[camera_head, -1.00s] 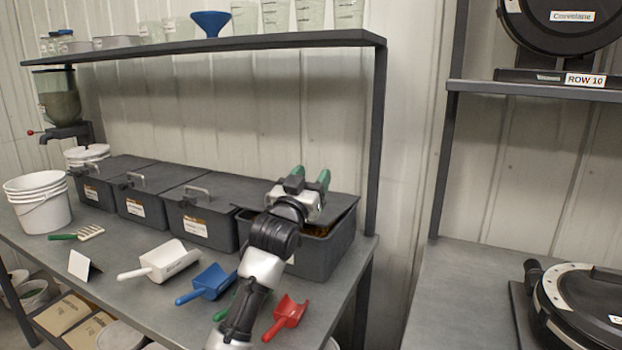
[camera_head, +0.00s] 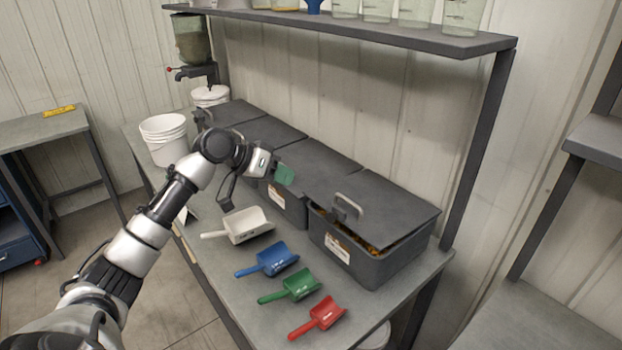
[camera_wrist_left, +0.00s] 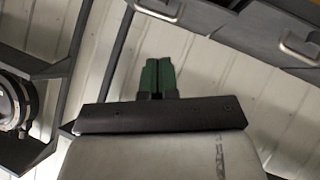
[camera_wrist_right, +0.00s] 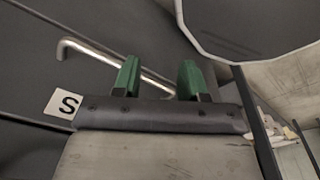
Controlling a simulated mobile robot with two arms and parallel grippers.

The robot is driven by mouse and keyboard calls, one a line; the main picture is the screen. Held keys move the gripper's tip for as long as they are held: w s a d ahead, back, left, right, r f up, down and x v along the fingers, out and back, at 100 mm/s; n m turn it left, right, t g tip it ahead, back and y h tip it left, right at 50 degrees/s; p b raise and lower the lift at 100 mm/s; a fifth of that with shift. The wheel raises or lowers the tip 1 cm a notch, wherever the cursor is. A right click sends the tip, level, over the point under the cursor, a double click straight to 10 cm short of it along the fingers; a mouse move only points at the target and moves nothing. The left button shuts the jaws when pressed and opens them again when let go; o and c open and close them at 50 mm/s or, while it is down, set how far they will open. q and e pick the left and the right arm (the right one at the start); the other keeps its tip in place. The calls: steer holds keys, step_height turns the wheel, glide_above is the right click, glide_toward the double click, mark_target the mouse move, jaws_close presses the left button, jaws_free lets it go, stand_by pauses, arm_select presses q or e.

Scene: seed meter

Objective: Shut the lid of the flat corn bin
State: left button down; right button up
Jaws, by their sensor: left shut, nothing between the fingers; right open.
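The rightmost dark grey bin (camera_head: 370,268) on the bench holds yellow-orange grain, which shows through a gap under its lid. Its label is too small to read. Its flat grey lid (camera_head: 390,205), with a metal handle (camera_head: 348,205), is not fully down at the front. My left gripper (camera_head: 287,175) is left of this lid, apart from it, near the neighbouring bin's front. Its green fingers (camera_wrist_left: 158,78) are shut together with nothing between them. My right gripper (camera_wrist_right: 155,80) shows only in its own wrist view, open, before a dark surface with a metal bar.
Shut bins stand in a row to the left. White, blue (camera_head: 268,260), green (camera_head: 292,288) and red (camera_head: 320,317) scoops lie in front on the bench. White buckets (camera_head: 165,138) stand at the far left. A shelf (camera_head: 400,33) and its post (camera_head: 487,140) are behind and right.

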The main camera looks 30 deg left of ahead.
arm_select(q)
steer(key=p, duration=0.5)
glide_toward(335, 213)
steer(key=w, duration=0.1)
steer(key=w+d+f, duration=0.1)
steer(key=w+d, duration=0.1)
steer(key=shift+w+d+f, duration=0.1)
steer(key=shift+w+f, duration=0.25)
steer(key=shift+f, duration=0.05)
steer(key=shift+s+d+f, duration=0.1)
steer(key=shift+d+f, duration=0.05)
steer(key=shift+f, duration=0.5)
arm_select(e)
step_height(335, 213, up, 6)
steer(key=s+a, duration=0.1)
steer(key=s, duration=0.1)
arm_select(q)
steer(key=shift+d, duration=0.1)
arm_select(e)
steer(key=shift+s+a+f, duration=0.1)
steer(key=shift+f, duration=0.05)
steer(key=shift+f, duration=0.1)
